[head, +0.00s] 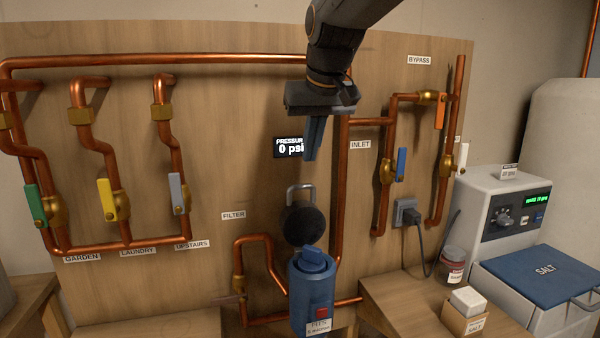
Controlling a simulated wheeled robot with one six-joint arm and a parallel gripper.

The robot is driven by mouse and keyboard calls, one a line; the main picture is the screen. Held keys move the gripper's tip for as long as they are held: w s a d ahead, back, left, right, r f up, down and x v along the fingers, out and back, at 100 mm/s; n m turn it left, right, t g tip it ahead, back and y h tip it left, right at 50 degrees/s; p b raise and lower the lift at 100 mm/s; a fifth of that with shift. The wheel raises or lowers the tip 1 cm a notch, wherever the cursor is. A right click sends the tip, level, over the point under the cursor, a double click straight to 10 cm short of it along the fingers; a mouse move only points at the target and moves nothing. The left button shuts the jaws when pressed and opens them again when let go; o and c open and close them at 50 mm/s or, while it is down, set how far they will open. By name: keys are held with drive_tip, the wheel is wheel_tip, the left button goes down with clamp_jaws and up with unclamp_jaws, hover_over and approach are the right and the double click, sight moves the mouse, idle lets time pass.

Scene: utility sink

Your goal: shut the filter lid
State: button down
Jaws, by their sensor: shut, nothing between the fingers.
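The blue filter housing (311,292) stands upright at the bottom centre, with a blue piece (312,259) showing in its top. The dark round filter lid (302,226) stands raised behind and above the housing's mouth, with a grey loop handle (300,190) at its upper edge. The lid is open. My gripper (313,155) points down from the top, above the lid and apart from it in the picture. Its fingers are shut and empty. The hinge is too small to make out.
The pressure display (288,147) reads 0 psi, partly covered by my gripper. Copper pipes (267,247) run close left of the housing. At right are a small carton (463,317), a jar (452,264) and the blue salt lid (540,272).

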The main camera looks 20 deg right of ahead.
sight(304, 185)
drive_tip(key=p+x, duration=0.1)
drive_tip(key=x, duration=0.3)
drive_tip(key=w+p+x, duration=0.1)
drive_tip(key=x, duration=0.4)
drive_tip(key=shift+r, duration=0.25)
drive_tip(key=shift+f, duration=0.1)
